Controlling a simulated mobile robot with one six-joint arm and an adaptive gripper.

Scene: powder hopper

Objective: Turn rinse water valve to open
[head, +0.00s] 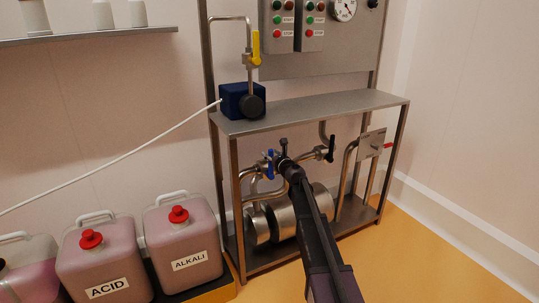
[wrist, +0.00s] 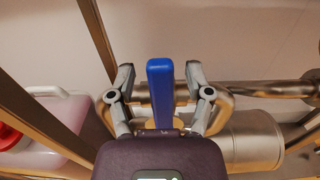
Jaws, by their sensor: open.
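A blue valve handle (head: 270,165) sits on the pipework under the steel frame's shelf, partly hidden behind my gripper (head: 283,153). In the wrist view the blue handle (wrist: 160,95) stands upright in the picture, between the two fingers of my gripper (wrist: 160,78). The fingers are open, one on each side, with a visible gap to the handle on both sides. No label that names this valve is readable. The steel pipe (wrist: 270,89) runs across behind the handle.
Nearby are a black handle (head: 331,148), a red handle (head: 389,146) and a yellow handle (head: 255,48). A steel cylinder (head: 313,205) lies below. The shelf (head: 320,107) is above. ACID (head: 97,262) and ALKALI (head: 183,240) canisters stand left. Floor is free at the right.

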